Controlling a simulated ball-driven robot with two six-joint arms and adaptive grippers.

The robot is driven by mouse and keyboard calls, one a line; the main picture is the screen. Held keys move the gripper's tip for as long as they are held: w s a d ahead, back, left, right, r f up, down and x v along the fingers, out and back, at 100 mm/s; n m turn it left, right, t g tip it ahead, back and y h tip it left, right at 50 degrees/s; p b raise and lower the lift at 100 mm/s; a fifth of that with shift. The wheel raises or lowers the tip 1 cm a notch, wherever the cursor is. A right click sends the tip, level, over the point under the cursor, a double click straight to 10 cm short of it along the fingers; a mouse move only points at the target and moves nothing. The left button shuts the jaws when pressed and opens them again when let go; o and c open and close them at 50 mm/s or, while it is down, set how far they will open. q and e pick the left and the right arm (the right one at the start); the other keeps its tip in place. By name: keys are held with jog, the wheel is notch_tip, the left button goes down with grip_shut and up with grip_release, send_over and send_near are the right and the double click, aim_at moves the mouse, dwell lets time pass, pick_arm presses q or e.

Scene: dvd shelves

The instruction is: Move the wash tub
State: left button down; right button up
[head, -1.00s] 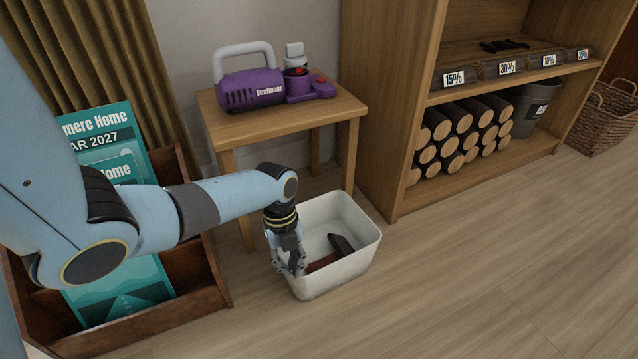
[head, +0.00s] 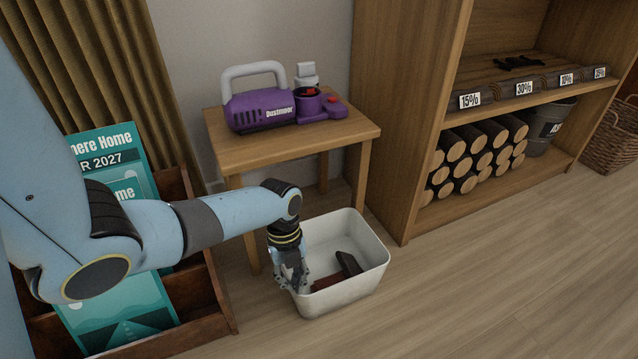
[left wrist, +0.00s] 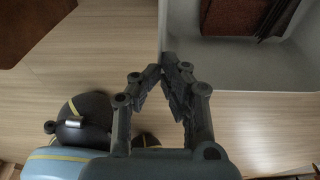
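The wash tub (head: 362,284) is a white, open rectangular tub on the floor in front of the small table. It holds a reddish-brown piece and a dark piece (head: 348,264), which I cannot name for sure. My left gripper (head: 297,284) points down at the tub's left wall. In the left wrist view, the fingertips (left wrist: 164,70) are close together at the edge of the tub's wall (left wrist: 210,72) and appear shut on it. The exact contact is partly hidden by the fingers. My right gripper is in neither view.
A wooden table (head: 270,152) behind the tub bears a purple appliance (head: 265,108). A wooden rack (head: 205,298) with teal boards stands at left. A shelf (head: 400,160) with logs and a bucket is at right. The floor (head: 480,290) right of the tub is clear.

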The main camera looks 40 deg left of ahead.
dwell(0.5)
pick_arm(q)
jog(key=shift+w+r+p, duration=0.15)
jog(key=shift+r+p, duration=0.6)
jog(key=shift+r, duration=0.1)
